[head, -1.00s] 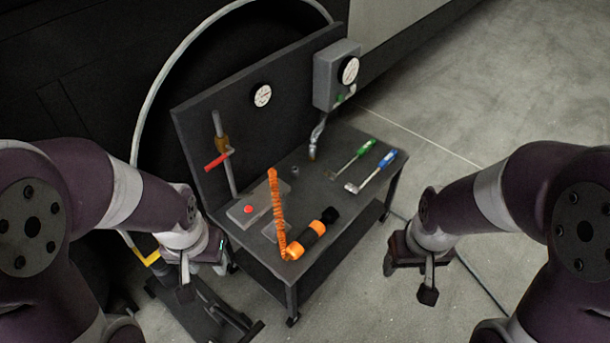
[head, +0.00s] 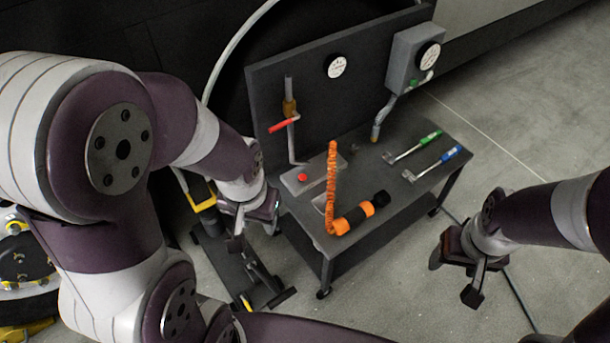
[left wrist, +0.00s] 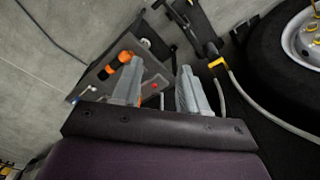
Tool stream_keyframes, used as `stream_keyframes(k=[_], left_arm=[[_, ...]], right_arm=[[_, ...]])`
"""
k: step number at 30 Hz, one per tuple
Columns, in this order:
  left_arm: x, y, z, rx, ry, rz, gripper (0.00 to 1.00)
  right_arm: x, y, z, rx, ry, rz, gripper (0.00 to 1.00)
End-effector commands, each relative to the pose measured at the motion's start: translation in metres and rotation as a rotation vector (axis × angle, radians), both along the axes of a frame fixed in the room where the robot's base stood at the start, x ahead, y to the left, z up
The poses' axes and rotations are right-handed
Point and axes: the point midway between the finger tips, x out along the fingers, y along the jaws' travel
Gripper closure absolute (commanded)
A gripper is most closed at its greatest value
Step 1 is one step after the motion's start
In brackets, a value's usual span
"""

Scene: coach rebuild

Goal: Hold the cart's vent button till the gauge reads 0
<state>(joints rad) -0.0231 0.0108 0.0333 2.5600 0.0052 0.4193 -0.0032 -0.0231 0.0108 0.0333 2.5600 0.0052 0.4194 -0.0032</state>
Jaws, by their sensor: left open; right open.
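The dark cart (head: 385,228) stands ahead with a back panel. A red button (head: 303,177) sits on a grey box (head: 318,172) on the cart's top; the button also shows between my left fingers in the left wrist view (left wrist: 154,86). A white dial gauge (head: 336,66) is on the back panel. A second dial (head: 428,55) is on a grey box at the panel's right end, with a green part below it. Neither reading is legible. My left gripper (head: 238,240) is open and empty, left of the cart, apart from the button. My right gripper (head: 455,279) is open and empty, right of the cart.
A red-handled valve (head: 284,125) stands behind the button. An orange coiled hose (head: 332,185) and orange-black tool (head: 356,217) lie in front. Green-handled (head: 412,147) and blue-handled (head: 432,164) tools lie right. A dark floor stand (head: 236,270) is below my left gripper.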

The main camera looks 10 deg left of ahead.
Motion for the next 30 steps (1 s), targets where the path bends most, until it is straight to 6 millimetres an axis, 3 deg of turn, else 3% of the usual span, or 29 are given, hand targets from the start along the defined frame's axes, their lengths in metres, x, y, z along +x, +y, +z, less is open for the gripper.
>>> stream_keyframes(k=[12,16,30], left_arm=[[0.0,0.0,0.0,0.0,0.0,0.0,0.57],[0.0,0.0,0.0,0.0,0.0,0.0,0.99],[0.0,0.0,0.0,0.0,0.0,0.0,1.0]], right_arm=[[0.0,0.0,0.0,0.0,0.0,0.0,0.37],[0.0,0.0,0.0,0.0,0.0,0.0,0.37],[0.0,0.0,0.0,0.0,0.0,0.0,0.37]])
